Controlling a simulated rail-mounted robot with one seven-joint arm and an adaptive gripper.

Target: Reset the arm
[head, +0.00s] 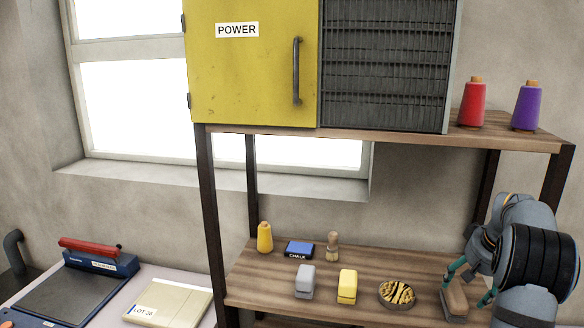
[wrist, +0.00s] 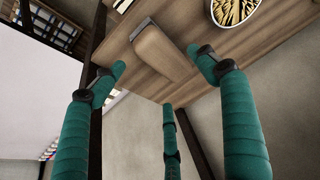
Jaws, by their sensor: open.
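My gripper (head: 466,292) is at the right end of the lower wooden shelf, with its teal fingers spread. In the wrist view my gripper (wrist: 161,77) shows three fingers apart around a brown wooden block-like object (wrist: 162,54) with a dark strip at one end. The same wooden object (head: 455,302) stands on the shelf in the head view, partly behind a finger. I cannot tell whether any finger touches it. No cloth is visible in either view.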

